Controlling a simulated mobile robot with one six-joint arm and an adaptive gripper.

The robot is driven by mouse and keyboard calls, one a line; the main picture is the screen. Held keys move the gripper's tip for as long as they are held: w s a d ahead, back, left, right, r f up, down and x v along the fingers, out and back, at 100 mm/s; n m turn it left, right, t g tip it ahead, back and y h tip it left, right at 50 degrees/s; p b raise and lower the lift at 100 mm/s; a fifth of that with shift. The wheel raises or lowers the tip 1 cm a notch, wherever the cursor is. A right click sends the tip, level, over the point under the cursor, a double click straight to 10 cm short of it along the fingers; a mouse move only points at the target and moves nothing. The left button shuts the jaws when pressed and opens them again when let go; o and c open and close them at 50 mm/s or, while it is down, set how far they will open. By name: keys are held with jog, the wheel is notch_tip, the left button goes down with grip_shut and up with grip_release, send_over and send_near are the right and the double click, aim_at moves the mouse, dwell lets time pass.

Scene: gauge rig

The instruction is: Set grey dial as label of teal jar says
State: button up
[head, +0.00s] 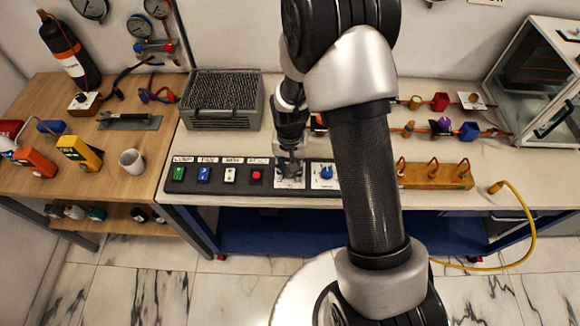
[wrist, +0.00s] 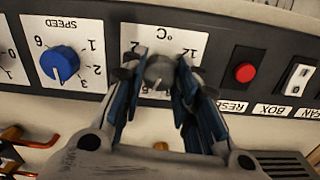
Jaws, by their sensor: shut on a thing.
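My gripper (wrist: 158,78) is shut on the grey dial, one blue-padded finger on each side. In the head view my gripper (head: 290,165) is down at the panel and covers most of the dial. The dial's exact setting cannot be read. A small teal-green container (head: 96,213), perhaps the teal jar, stands on the lower shelf at the left; no label is readable on it.
A blue dial (wrist: 60,64) marked SPEED is beside the grey dial. On its other side are a red button (wrist: 245,72) and several switches on the dark panel (head: 222,186). A wire-mesh box (head: 222,120) stands behind; an orange block with hooks (head: 440,177) lies right.

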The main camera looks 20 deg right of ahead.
jog(key=m, duration=0.5)
jog(key=shift+m, duration=0.3)
jog(key=m, duration=0.5)
jog(key=shift+m, duration=0.3)
jog(key=o, duration=1.1)
jog(key=shift+c, duration=0.2)
notch_tip(320, 180, up, 12)
dwell(0.3)
